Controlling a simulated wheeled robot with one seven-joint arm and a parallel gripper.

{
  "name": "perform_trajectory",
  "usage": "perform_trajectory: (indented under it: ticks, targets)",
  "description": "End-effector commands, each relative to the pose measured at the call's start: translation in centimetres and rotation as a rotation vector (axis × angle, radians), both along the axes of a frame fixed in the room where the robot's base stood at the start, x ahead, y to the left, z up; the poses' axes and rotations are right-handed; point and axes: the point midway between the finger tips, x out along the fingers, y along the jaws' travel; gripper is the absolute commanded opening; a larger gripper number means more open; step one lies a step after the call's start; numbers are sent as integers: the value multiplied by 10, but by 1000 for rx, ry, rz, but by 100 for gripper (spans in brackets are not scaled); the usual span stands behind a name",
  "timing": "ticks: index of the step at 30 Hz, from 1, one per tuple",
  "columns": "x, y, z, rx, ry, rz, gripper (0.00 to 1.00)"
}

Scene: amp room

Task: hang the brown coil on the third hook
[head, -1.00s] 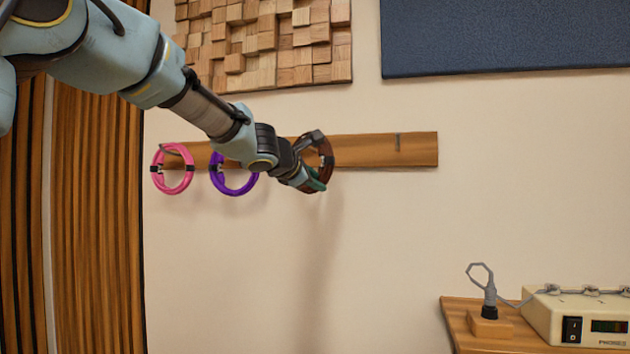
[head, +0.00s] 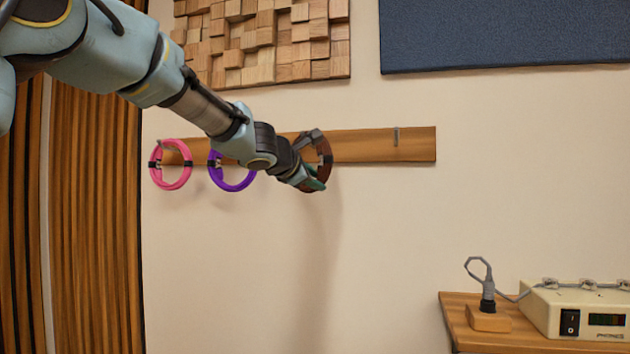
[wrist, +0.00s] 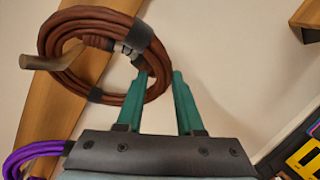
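The brown coil (head: 327,160) is in front of the wooden board (head: 365,145), to the right of the purple coil. In the wrist view the brown coil (wrist: 62,38) is a ring with dark bands. A hook (wrist: 42,62) comes through its opening and crosses in front of its rim. My gripper (head: 318,178) is at the coil's lower part. My wrist hides part of the board, and the third hook cannot be made out in the head view.
A pink coil (head: 154,172) and a purple coil (head: 232,187) hang on hooks to the left. An empty hook (head: 396,137) is at the board's right. A wooden table (head: 461,330) with a power unit (head: 550,312) stands low right. The wall below the board is clear.

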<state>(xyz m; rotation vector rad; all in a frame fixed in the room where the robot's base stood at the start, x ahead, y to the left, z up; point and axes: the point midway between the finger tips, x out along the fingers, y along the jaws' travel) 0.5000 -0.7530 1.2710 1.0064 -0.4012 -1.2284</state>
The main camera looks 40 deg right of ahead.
Motion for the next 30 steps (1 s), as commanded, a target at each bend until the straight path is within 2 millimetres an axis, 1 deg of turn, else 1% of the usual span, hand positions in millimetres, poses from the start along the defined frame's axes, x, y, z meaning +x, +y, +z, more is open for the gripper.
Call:
perform_trajectory:
  ticks: [1,6,7,14,17,20,30]
  targets:
    - [0,0,0,0,0,0,43]
    - [0,0,0,0,0,0,62]
    - [0,0,0,0,0,0,64]
    - [0,0,-1,2,2,1,64]
    - [-1,4,1,1,0,1,64]
    - [-4,14,3,1,-2,2,64]
    - [-25,71,19,0,-3,2,64]
